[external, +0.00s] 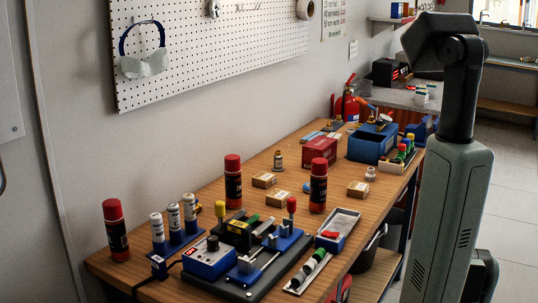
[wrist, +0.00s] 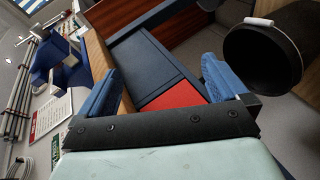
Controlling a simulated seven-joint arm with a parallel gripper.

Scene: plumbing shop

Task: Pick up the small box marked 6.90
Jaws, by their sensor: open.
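Three small tan boxes lie on the wooden workbench in the external view: one further back (external: 263,180), one nearer the middle (external: 278,198) and one to the right (external: 357,189). Their labels are too small to read, so I cannot tell which is marked 6.90. My gripper (wrist: 158,68) shows in the wrist view with its two blue fingers wide apart and nothing between them. It is away from the boxes, which do not show in the wrist view. The gripper itself is not visible in the external view.
Red-capped spray cans (external: 233,183) (external: 318,187) stand close to the boxes. A red box (external: 320,150) and a blue bin (external: 371,143) stand behind. A blue fixture (external: 208,259) fills the bench front. The wrist view shows a black bucket (wrist: 262,60) at right.

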